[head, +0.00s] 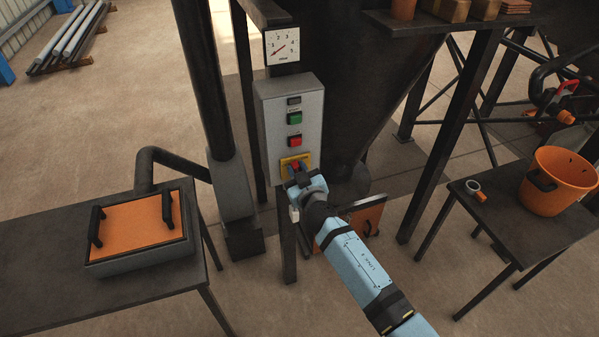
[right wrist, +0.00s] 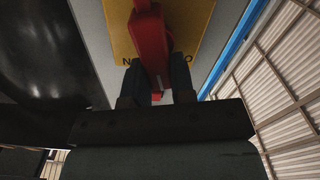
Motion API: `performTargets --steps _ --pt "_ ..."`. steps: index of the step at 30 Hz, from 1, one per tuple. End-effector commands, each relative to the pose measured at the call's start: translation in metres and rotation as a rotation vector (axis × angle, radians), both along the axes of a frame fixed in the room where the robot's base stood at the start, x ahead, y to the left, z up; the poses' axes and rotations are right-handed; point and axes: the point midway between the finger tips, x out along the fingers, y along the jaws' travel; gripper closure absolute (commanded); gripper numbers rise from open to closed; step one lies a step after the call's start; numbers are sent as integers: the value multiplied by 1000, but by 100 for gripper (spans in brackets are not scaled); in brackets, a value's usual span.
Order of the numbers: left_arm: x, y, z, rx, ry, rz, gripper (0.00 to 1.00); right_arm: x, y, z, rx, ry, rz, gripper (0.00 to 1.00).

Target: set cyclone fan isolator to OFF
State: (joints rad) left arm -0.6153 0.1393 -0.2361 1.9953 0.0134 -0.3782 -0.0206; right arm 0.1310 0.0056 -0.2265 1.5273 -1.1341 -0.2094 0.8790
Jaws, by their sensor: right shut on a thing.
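The cyclone fan isolator has a red handle on a yellow plate (head: 284,161), low on a grey control box (head: 265,125). My right gripper (head: 297,170) is at the handle and covers part of it in the head view. In the right wrist view the red handle (right wrist: 151,45) stands between the two dark fingers of my right gripper (right wrist: 157,85), which are shut on it. The yellow plate (right wrist: 190,30) shows behind, with letters partly hidden by the fingers. The handle's exact setting cannot be read. My left gripper is not in view.
Above the isolator are a red button (head: 294,142), a green button (head: 294,118) and a gauge (head: 282,46). A table with an orange-lidded box (head: 140,232) stands left. A table with an orange bucket (head: 556,183) stands right. Dark posts flank the control box.

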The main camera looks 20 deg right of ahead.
Motion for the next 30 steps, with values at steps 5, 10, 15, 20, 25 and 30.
performTargets --steps 5,10,15,20,25,30 --pt "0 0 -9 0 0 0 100 0 3 -2 -167 -8 0 100" --pt "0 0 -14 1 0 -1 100 0 6 -4 -329 -13 0 100" --pt "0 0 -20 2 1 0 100 0 9 -6 -491 -18 -1 100" --pt "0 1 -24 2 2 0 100 0 11 -8 -645 -24 0 100" --pt "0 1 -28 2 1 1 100 0 12 -10 -805 -29 -1 100" --pt "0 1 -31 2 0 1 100 0 14 -13 -959 -35 -1 100"
